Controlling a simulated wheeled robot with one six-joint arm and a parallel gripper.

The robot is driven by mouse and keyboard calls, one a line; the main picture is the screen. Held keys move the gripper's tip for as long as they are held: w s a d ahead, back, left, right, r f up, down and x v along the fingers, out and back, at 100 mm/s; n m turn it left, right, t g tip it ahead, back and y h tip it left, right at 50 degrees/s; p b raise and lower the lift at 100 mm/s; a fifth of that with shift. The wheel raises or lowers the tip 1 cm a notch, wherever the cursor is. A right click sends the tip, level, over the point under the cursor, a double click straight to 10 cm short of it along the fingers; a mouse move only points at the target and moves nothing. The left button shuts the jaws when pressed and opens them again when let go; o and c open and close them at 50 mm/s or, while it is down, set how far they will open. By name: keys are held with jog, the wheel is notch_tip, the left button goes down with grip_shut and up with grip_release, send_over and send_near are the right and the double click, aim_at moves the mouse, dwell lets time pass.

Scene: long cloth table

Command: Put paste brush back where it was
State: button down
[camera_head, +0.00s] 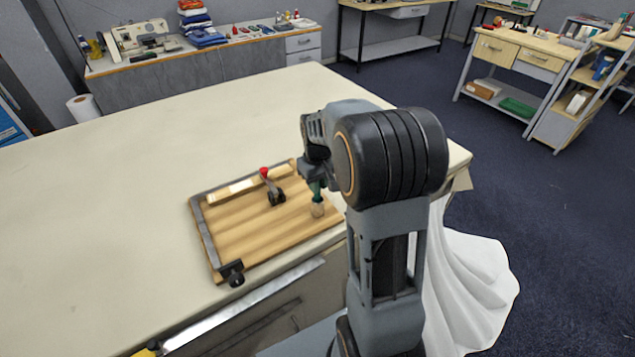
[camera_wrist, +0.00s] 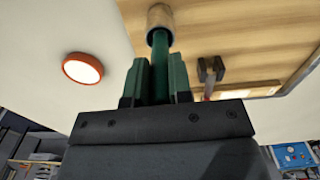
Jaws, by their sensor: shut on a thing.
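The paste brush (camera_wrist: 160,40) has a green handle and a tan round end. My gripper (camera_wrist: 160,80) is shut on its handle, with one green finger on each side. In the head view my gripper (camera_head: 313,178) points down near the right edge of a wooden board. The brush's tan end (camera_head: 317,210) hangs below it, in front of the board; I cannot tell whether it touches the wood. An orange-rimmed round dish with a white inside (camera_wrist: 82,68) lies beside the board in the wrist view; my arm hides it in the head view.
The wooden board (camera_head: 245,235) has a metal edge strip, a wooden bar, a red-tipped clamp (camera_head: 273,187) and a black clamp (camera_head: 232,272) at its front corner. The cream table (camera_head: 110,210) is clear to the left. White cloth (camera_head: 465,270) hangs at the right.

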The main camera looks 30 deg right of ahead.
jog(key=shift+f, duration=0.15)
jog(key=c, duration=1)
grip_release()
jog(key=shift+c, duration=0.2)
notch_tip(320, 180, up, 12)
jog(key=shift+f+b, duration=0.15)
jog(key=shift+b, duration=0.15)
jog(key=s+a+f+t, duration=0.1)
jog(key=s+a, duration=0.3)
jog(key=s, duration=0.4)
jog(key=s+a+f+m+t, duration=0.1)
jog(key=s+a+f+t, duration=0.1)
jog(key=s+a, duration=0.3)
jog(key=s+t, duration=0.1)
jog(key=s, duration=0.2)
jog(key=shift+a, duration=0.25)
